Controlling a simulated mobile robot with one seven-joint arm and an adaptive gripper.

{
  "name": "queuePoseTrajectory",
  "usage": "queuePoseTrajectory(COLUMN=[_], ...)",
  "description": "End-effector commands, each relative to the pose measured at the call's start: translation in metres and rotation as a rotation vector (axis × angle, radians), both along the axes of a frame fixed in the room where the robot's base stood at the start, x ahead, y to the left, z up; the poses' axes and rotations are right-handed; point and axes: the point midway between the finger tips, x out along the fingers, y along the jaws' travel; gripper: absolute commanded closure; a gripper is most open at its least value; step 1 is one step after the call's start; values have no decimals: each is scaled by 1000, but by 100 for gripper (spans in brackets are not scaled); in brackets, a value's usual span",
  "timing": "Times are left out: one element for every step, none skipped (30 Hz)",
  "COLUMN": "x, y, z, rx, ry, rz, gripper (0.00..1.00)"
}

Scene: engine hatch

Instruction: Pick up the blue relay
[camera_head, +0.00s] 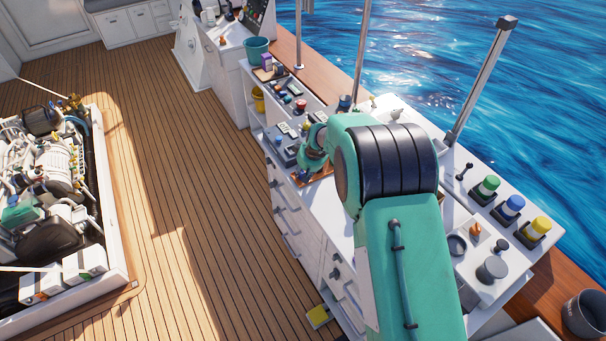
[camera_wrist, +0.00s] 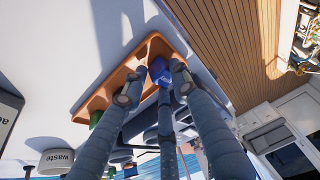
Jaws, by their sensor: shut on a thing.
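The blue relay (camera_wrist: 160,71) shows in the wrist view between the fingertips of my gripper (camera_wrist: 156,84). My gripper is shut on it. The relay is at an orange tray (camera_wrist: 112,88); I cannot tell whether it still touches the tray. A green piece (camera_wrist: 96,118) sits at the tray's near end. In the head view, the orange tray (camera_head: 322,177) shows as a small strip on the white counter below my wrist.
The white counter (camera_head: 334,209) holds several small items. A teal bucket (camera_head: 257,50) stands toward its far end. The open engine hatch (camera_head: 118,240) is at the left, with clear wooden deck (camera_head: 192,190) between.

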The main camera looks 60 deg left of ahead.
Motion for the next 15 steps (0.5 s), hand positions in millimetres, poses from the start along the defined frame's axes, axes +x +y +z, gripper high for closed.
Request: queuePoseTrajectory(x=[0, 0, 0, 0, 0, 0, 0, 0, 0, 0, 0, 0, 0, 0, 1], y=[0, 0, 0, 0, 0, 0, 0, 0, 1, 1, 1, 1, 1, 1, 1], z=[0, 1, 1, 2, 3, 5, 7, 9, 12, 14, 17, 21, 25, 30, 36], rx=[0, 0, 0, 0, 0, 1, 1, 1, 2, 2, 2, 2, 2, 3, 3], ry=[0, 0, 0, 0, 0, 0, 0, 0, -1, -1, -1, -1, -1, -1, -1], rz=[0, 0, 0, 0, 0, 0, 0, 0, 0, 0, 0, 0, 0, 1, 1], gripper=[96, 96, 96, 96, 96, 96, 96, 96, 96, 96, 96, 96, 96, 96, 96])
